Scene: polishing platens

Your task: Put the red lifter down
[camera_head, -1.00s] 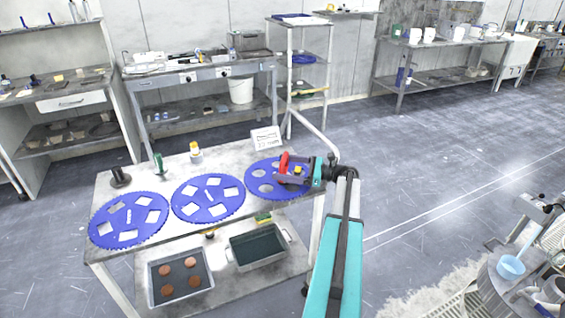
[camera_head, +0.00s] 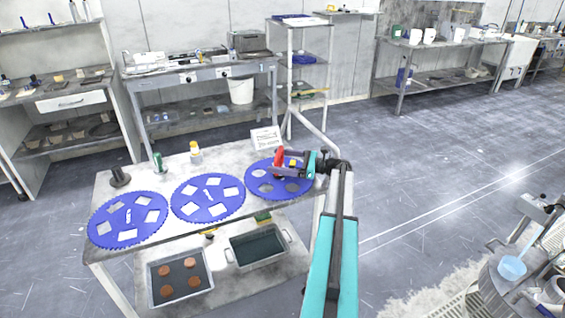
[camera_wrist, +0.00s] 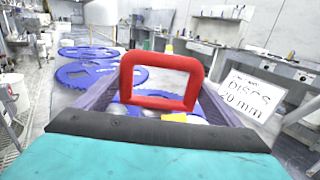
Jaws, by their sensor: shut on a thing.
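The red lifter (camera_head: 278,160) is at my gripper (camera_head: 284,163), over the rightmost blue platen (camera_head: 264,190) on the table. In the wrist view the lifter (camera_wrist: 160,66) shows as an upright red frame between the dark fingers of my gripper (camera_wrist: 160,98), which is shut on it. A yellow part (camera_wrist: 183,118) shows just below the frame. The lifter's lower end is hidden, so I cannot tell whether it touches the platen.
Two more blue platens, the middle one (camera_head: 208,212) and the left one (camera_head: 128,234), lie on the table. A white sign (camera_head: 265,137) stands behind the right platen. A green-capped bottle (camera_head: 157,162) and a yellow-capped bottle (camera_head: 195,153) stand at the back. Trays sit on the lower shelf.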

